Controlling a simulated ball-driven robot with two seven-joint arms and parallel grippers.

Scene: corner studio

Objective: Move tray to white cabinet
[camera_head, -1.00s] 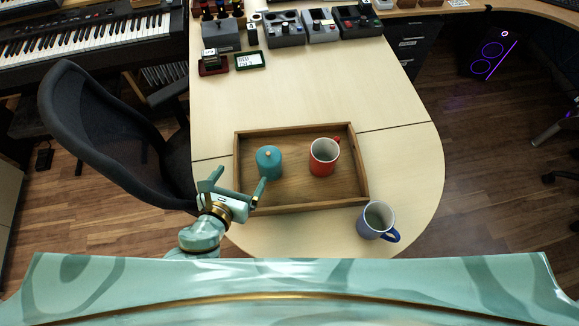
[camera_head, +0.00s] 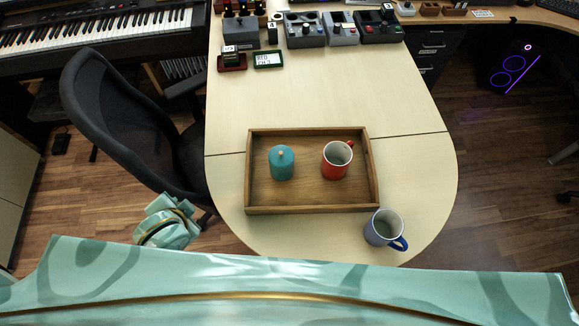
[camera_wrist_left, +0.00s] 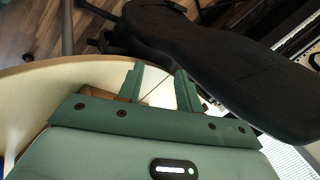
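The wooden tray (camera_head: 312,209) lies flat near the rounded front end of the pale table (camera_head: 330,92). A teal lidded pot (camera_head: 281,164) stands in its left half and a red mug (camera_head: 336,162) in its right half. My left gripper (camera_head: 168,207) is beyond the table's left edge, apart from the tray. In the left wrist view its two fingers (camera_wrist_left: 160,88) are spread with nothing between them. My right gripper is not in view. A pale furniture side (camera_head: 10,222) shows at the left edge of the head view; I cannot tell whether it is the white cabinet.
A blue mug (camera_head: 383,229) stands on the table just off the tray's front right corner. A black chair (camera_head: 125,120) is close to the table's left side. Several small devices (camera_head: 305,32) fill the table's back end. The table between them and the tray is clear.

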